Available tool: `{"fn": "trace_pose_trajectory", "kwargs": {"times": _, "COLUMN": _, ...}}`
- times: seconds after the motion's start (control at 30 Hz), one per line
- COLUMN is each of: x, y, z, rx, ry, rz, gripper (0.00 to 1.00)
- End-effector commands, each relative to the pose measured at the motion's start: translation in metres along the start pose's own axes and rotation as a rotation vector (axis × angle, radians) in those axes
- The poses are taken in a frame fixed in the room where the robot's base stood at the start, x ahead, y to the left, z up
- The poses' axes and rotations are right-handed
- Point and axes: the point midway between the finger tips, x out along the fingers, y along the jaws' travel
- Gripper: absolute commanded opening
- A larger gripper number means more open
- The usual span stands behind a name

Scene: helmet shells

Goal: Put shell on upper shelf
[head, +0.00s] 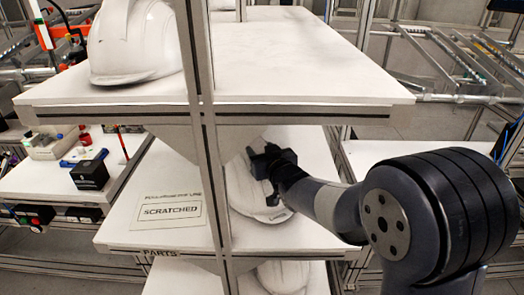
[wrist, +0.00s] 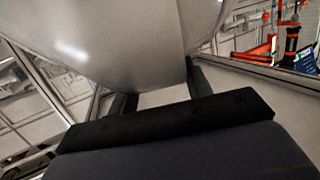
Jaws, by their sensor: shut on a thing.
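A white helmet shell (head: 240,192) is at the middle shelf (head: 300,240), partly hidden by a shelf post. My gripper (head: 270,172) reaches in from the right and is shut on this shell. In the wrist view the shell (wrist: 120,40) fills the upper part, with the gripper fingers (wrist: 162,92) at its lower edge. I cannot tell whether the shell touches the shelf. The upper shelf (head: 290,65) is a white board above it. Another white shell (head: 135,45) stands at its left end.
The right part of the upper shelf is bare. A sign reading SCRATCHED (head: 170,211) lies on the middle shelf at left. Another white shell (head: 283,275) sits on the lower shelf. Upright posts (head: 207,120) stand before the shelves. A side bench (head: 40,175) holds small items.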

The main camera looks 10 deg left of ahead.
Motion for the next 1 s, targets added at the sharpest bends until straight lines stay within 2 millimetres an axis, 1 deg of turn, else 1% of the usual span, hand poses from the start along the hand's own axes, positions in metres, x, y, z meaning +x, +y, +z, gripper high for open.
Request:
{"fn": "trace_pose_trajectory", "kwargs": {"times": 0.03, "x": 0.000, "y": 0.000, "z": 0.000, "rx": 0.000, "ry": 0.000, "rz": 0.000, "gripper": 0.49}}
{"fn": "trace_pose_trajectory", "kwargs": {"times": 0.2, "x": 0.000, "y": 0.000, "z": 0.000, "rx": 0.000, "ry": 0.000, "rz": 0.000, "gripper": 0.62}}
{"fn": "trace_pose_trajectory", "kwargs": {"times": 0.3, "x": 0.000, "y": 0.000, "z": 0.000, "rx": 0.000, "ry": 0.000, "rz": 0.000, "gripper": 0.69}}
{"fn": "trace_pose_trajectory", "kwargs": {"times": 0.53, "x": -0.001, "y": 0.000, "z": 0.000, "rx": 0.000, "ry": 0.000, "rz": 0.000, "gripper": 0.69}}
{"fn": "trace_pose_trajectory", "kwargs": {"times": 0.63, "x": -0.005, "y": 0.000, "z": 0.000, "rx": 0.000, "ry": 0.000, "rz": 0.000, "gripper": 0.69}}
{"fn": "trace_pose_trajectory", "kwargs": {"times": 0.77, "x": -0.019, "y": 0.000, "z": 0.001, "rx": -0.001, "ry": 0.001, "rz": 0.001, "gripper": 0.69}}
{"fn": "trace_pose_trajectory", "kwargs": {"times": 1.0, "x": -0.060, "y": 0.000, "z": 0.001, "rx": -0.001, "ry": 0.002, "rz": 0.000, "gripper": 0.69}}
